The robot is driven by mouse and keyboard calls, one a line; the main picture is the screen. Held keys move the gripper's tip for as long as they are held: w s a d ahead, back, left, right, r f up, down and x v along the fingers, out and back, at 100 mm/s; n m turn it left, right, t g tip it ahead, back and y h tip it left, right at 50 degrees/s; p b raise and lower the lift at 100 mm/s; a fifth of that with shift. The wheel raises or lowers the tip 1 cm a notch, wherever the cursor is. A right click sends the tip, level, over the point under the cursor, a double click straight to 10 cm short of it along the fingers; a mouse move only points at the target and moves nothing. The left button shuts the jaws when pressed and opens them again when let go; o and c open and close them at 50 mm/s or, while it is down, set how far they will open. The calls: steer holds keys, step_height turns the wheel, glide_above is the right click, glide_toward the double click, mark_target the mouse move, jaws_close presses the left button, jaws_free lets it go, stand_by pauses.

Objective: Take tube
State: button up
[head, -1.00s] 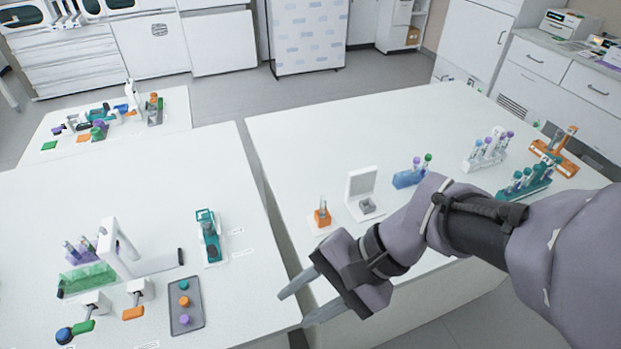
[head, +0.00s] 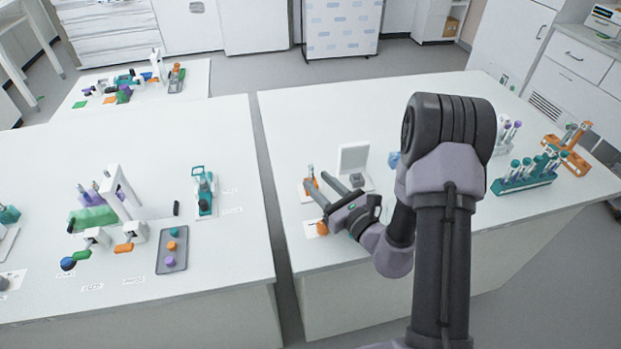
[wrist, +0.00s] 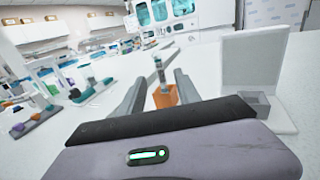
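A small clear tube (head: 310,171) stands upright in an orange holder (head: 311,184) on the right table. In the wrist view the tube (wrist: 159,68) rises from the orange holder (wrist: 164,97), straight ahead between my fingers. My gripper (head: 321,182) is open and empty, low over the table and pointing at the holder. In the wrist view one finger of my gripper (wrist: 157,82) lies to each side of the holder's line. I cannot tell how far the fingertips are from the tube. The holder's lower part is hidden by my gripper's body in the wrist view.
A white device with a raised lid (head: 354,160) stands just right of the holder; it also shows in the wrist view (wrist: 255,62). A teal tube rack (head: 525,180) stands farther right. A gap separates the two tables.

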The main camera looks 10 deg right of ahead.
steer(key=b+x, duration=0.1)
steer(key=x, duration=0.6)
steer(key=shift+w+f, duration=0.1)
steer(key=shift+w, duration=0.1)
jaws_close()
